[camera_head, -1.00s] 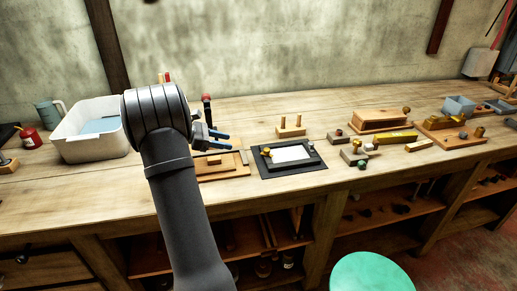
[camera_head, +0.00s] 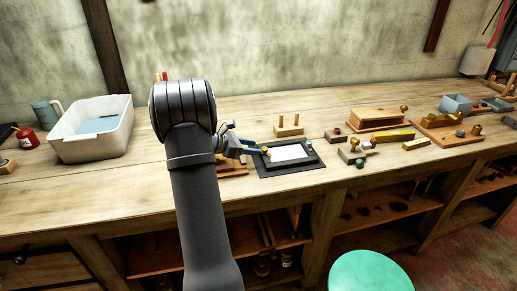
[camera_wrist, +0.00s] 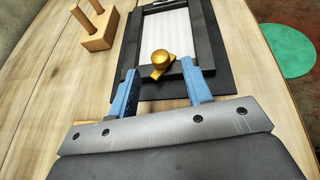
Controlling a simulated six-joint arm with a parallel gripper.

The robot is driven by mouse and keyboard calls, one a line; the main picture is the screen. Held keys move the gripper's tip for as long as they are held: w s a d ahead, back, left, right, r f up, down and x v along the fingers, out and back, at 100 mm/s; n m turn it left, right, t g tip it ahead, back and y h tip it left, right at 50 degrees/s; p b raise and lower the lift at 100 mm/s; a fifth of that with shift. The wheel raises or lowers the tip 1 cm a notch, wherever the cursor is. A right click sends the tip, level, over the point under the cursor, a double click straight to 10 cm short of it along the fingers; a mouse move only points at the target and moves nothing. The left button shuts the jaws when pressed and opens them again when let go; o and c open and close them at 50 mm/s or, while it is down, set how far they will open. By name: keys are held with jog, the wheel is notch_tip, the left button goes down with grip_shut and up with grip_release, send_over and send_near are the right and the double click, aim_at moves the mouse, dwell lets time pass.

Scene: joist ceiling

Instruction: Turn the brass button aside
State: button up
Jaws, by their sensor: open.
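The brass button (camera_wrist: 161,60) is a round gold knob on a short brass tab, set on the near bar of a dark frame. In the head view the button (camera_head: 266,152) is at the left side of the dark frame (camera_head: 290,165). My gripper (camera_wrist: 161,82) is open, with its blue fingers on either side of the button in the wrist view. I cannot tell whether either finger touches it.
A wooden block with two pegs (camera_head: 289,130) stands behind the frame. Several small wooden fixtures (camera_head: 355,155) lie to the right, near a long wooden box (camera_head: 375,121). A white tub (camera_head: 92,130) stands at the left. The bench between tub and arm is clear.

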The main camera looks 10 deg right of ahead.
aim_at(263, 148)
jog(key=shift+x, duration=1.6)
grip_shut()
jog(key=shift+w+m+g, duration=0.15)
jog(key=shift+m+g, duration=0.6)
jog(key=shift+g, duration=0.1)
jog(key=shift+w+m+g, duration=0.15)
jog(key=shift+m+g, duration=0.6)
jog(key=shift+g, duration=0.1)
grip_release()
jog(key=v, duration=1.7)
jog(key=shift+a, duration=0.25)
